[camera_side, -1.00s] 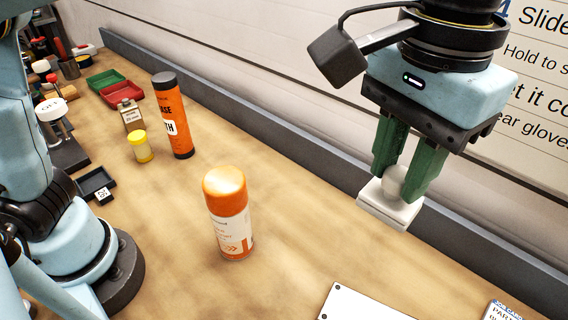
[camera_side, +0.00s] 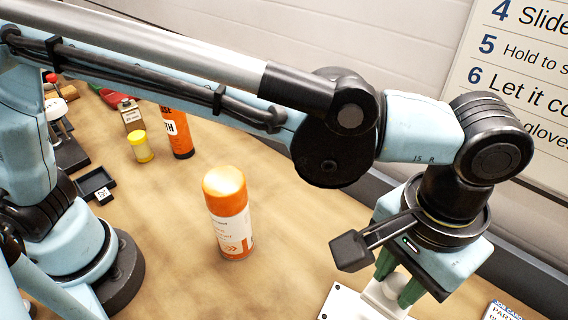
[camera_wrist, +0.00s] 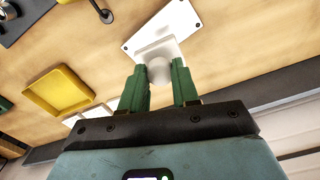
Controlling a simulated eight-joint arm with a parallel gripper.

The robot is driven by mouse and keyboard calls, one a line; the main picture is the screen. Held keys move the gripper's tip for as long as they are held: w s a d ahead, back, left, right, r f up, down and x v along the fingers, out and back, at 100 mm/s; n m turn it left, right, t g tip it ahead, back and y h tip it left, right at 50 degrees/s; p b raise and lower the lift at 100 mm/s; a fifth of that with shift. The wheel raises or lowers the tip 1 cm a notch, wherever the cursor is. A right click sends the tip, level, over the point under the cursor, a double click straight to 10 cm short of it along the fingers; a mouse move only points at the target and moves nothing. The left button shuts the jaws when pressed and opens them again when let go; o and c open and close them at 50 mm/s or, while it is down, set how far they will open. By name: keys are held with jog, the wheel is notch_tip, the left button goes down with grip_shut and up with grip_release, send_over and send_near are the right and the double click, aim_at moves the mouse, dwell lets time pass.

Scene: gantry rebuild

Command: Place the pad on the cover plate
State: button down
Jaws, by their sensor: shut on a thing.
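My gripper (camera_side: 396,283) has green fingers, and they are shut on the white knob of the pad (camera_wrist: 158,48). The pad is a pale block with a rounded knob, and in the side view the fingers and knob show at the bottom right. The white cover plate (camera_side: 343,304) lies on the bench there, cut off by the frame's lower edge. In the wrist view the cover plate (camera_wrist: 192,22) has dark holes at its corners, and the pad overlaps part of it. I cannot tell whether the pad touches the plate.
An orange-capped spray can (camera_side: 226,214) stands left of the plate. A yellow tray (camera_wrist: 58,92) lies left of my gripper in the wrist view. A printed card (camera_side: 499,311) is at the lower right. A grey rail (camera_side: 525,268) runs along the bench's back.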

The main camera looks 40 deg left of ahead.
aim_at(383, 304)
jog(key=shift+f, duration=3.85)
jog(key=shift+f, duration=0.1)
jog(key=c, duration=0.8)
grip_release()
